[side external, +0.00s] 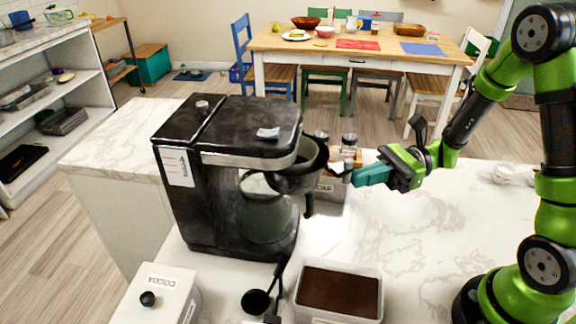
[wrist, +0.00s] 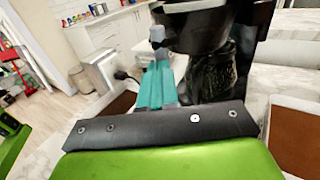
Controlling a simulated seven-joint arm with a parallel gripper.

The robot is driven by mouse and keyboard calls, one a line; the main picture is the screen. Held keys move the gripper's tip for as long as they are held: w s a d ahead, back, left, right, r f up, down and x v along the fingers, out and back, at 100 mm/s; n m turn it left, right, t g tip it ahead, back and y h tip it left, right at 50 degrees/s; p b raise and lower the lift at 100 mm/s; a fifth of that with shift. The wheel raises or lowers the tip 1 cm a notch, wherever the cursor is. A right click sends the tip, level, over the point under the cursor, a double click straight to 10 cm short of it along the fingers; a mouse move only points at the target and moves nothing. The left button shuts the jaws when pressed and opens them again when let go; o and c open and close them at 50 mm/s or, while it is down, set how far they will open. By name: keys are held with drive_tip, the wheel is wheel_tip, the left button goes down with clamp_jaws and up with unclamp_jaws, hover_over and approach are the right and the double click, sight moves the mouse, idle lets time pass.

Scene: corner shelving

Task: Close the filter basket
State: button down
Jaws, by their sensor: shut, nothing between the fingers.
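The black coffee machine (side external: 185,185) stands upright on the marble counter. Its dark filter basket (side external: 300,165) is swung out to the right of the machine's head, above and beside the glass carafe (side external: 262,210). My gripper (side external: 343,172), with teal fingers, is shut and empty, its tips close to the right side of the basket. I cannot tell whether they touch. In the wrist view the fingertips (wrist: 158,38) are just left of the basket (wrist: 195,28), and the dark carafe (wrist: 212,72) is below it.
A container of brown powder (side external: 340,290), a black scoop (side external: 256,301) and a white cocoa box (side external: 160,293) sit in front of the machine. Spice jars (side external: 348,145) and a labelled box (side external: 331,188) stand behind the basket. The counter to the right is mostly clear.

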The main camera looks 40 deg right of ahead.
drive_tip(key=s+x, duration=0.1)
drive_tip(key=x, duration=1)
drive_tip(key=shift+s+a, duration=0.3)
idle(0.5)
idle(0.4)
